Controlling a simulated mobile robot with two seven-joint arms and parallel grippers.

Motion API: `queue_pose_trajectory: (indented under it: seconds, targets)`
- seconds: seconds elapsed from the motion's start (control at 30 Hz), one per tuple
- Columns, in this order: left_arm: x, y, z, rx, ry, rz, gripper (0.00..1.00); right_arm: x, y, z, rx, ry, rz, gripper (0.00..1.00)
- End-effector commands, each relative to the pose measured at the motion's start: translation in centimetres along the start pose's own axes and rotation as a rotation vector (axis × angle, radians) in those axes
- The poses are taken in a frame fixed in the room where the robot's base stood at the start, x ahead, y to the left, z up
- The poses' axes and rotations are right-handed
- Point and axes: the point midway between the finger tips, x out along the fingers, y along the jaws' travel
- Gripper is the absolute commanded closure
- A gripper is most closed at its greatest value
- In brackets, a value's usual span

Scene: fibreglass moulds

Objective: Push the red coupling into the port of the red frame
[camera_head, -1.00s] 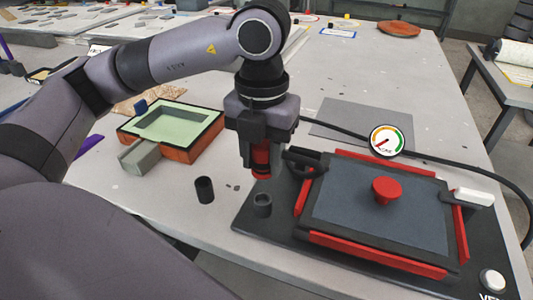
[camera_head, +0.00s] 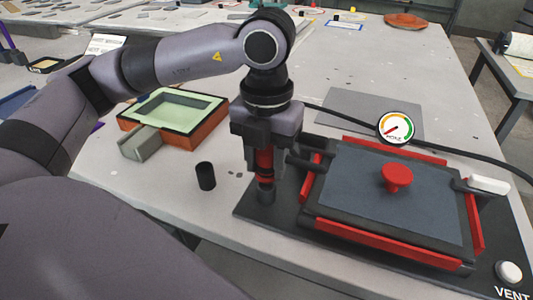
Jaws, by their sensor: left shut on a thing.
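My left gripper (camera_head: 265,150) points straight down and is shut on the red coupling (camera_head: 265,160), which has dark bands. My right gripper is not in view.
A red knob (camera_head: 397,176) stands on the panel, and a gauge (camera_head: 396,128) with a black hose is behind it. A small black cylinder (camera_head: 205,176) stands left of the plate. A green-topped mould (camera_head: 178,115) lies further left. A white vent button (camera_head: 509,271) is front right.

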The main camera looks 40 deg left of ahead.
Motion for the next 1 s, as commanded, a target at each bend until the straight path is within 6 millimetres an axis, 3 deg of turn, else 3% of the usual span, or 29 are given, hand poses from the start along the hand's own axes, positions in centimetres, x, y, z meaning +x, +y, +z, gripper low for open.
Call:
queue_pose_trajectory:
  seconds: [0.2,1.0]
  targets:
    - [1.19,0.01,0.0,0.0,-0.001,0.0,1.0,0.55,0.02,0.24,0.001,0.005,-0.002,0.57]
    - [1.22,-0.03,0.01,0.0,-0.001,-0.001,1.0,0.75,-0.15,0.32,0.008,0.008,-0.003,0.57]
